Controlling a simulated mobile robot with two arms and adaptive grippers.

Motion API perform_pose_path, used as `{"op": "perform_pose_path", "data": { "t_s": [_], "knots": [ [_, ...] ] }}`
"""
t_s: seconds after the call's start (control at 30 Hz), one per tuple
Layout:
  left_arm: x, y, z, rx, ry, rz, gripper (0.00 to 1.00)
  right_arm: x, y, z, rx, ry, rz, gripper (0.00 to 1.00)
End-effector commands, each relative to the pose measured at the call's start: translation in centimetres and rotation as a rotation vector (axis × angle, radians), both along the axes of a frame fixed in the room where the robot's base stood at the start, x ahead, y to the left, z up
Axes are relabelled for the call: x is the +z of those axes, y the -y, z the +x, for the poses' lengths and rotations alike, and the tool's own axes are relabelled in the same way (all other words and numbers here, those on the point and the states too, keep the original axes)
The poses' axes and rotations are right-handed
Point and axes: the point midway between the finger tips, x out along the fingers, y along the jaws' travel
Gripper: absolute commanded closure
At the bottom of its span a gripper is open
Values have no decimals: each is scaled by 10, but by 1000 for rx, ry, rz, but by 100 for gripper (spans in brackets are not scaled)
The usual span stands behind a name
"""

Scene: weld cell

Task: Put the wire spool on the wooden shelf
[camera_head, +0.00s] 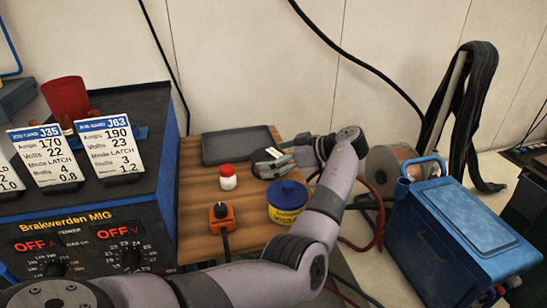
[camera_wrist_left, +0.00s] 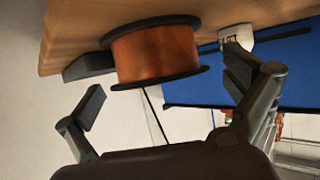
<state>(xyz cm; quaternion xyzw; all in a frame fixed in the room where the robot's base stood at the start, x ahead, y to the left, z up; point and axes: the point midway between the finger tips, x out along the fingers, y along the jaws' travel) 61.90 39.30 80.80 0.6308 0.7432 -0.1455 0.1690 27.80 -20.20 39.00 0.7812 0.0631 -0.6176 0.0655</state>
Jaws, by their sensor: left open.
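The wire spool (camera_wrist_left: 155,50), copper-coloured wire between black flanges, fills the upper middle of the left wrist view, which shows the scene upside down. It rests flat on the wooden shelf (camera_wrist_left: 75,22). My left gripper (camera_wrist_left: 165,85) is open, its two fingers apart on either side of the spool's near edge, with visible gaps; I see no grip. In the head view my left gripper (camera_head: 276,160) is over the back right of the wooden shelf (camera_head: 190,190), and it mostly hides the spool there. My right gripper is out of view.
On the shelf are a black tray (camera_head: 236,146), a red-capped white jar (camera_head: 228,180), an orange device (camera_head: 222,218) and a blue-lidded yellow tub (camera_head: 287,203). The blue welder (camera_head: 150,215) borders the left; a blue box (camera_head: 460,235) stands right, near a copper-coloured drum (camera_head: 388,163).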

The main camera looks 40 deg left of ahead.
Motion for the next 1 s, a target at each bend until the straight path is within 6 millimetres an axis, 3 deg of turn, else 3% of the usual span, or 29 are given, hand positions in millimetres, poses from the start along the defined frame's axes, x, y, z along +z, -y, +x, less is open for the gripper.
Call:
{"op": "perform_pose_path", "data": {
  "t_s": [0.17,0.63,1.0],
  "knots": [
    [6,12,2,-1,1,-1,0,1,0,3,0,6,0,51],
    [46,93,16,-3,1,-1,0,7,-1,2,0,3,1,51],
    [53,107,18,0,1,0,0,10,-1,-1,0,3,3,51]
  ]
}}
